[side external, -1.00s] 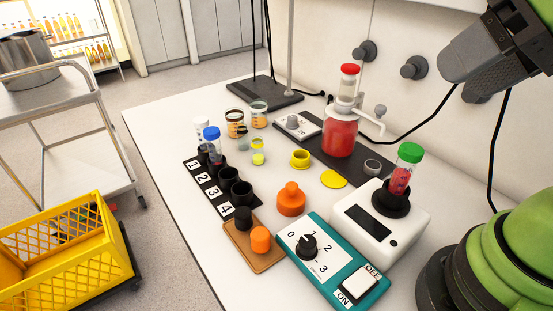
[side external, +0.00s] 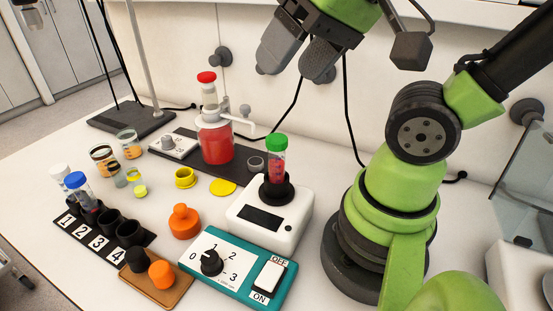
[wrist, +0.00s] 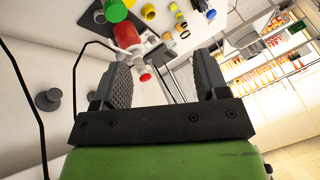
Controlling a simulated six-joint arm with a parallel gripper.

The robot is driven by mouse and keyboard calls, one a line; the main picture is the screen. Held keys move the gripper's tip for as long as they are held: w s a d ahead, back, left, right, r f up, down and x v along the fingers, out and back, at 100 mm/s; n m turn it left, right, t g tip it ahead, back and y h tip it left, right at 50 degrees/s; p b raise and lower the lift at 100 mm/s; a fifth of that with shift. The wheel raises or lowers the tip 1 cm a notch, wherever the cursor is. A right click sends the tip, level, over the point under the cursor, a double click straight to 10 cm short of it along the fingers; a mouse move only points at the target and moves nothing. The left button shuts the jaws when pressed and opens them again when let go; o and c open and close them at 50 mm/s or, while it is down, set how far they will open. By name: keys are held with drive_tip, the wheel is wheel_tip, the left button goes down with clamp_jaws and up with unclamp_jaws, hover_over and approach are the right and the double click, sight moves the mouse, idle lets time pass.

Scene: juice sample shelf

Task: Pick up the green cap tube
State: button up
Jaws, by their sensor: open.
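The green cap tube (side external: 277,165) holds red juice and stands upright in the black holder on top of a white device (side external: 285,222). Its green cap also shows at the top of the wrist view (wrist: 115,11). My gripper (side external: 294,70) is high above the table near the back wall, well above and apart from the tube. Its two grey fingers are spread with nothing between them, as the wrist view also shows (wrist: 163,78).
A red juice dispenser (side external: 215,145) with a red-capped tube stands behind and left of the tube. A teal dial box (side external: 238,265) is in front. A numbered rack (side external: 88,240) holds a blue-capped tube (side external: 80,188). A black cable hangs behind my gripper.

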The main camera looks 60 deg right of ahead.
sight(276, 138)
drive_tip(key=w+d+f+m+g, duration=0.1)
drive_tip(key=g, duration=0.1)
drive_tip(key=w+d+f+m+g+h, duration=0.1)
drive_tip(key=d+f+m+g, duration=0.1)
drive_tip(key=w+d+f+m+g, duration=0.1)
drive_tip(key=w+g, duration=0.1)
drive_tip(key=shift+d+f+h, duration=0.15)
drive_tip(key=shift+f+h, duration=0.2)
drive_tip(key=shift+h, duration=0.05)
wheel_tip(276, 138, down, 4)
drive_tip(key=shift+f, duration=0.25)
drive_tip(key=shift+a+f, duration=0.25)
drive_tip(key=shift+f, duration=1.1)
drive_tip(key=shift+a+f, duration=0.2)
drive_tip(key=shift+f, duration=1.15)
drive_tip(key=c, duration=1)
drive_tip(key=shift+w+r, duration=0.1)
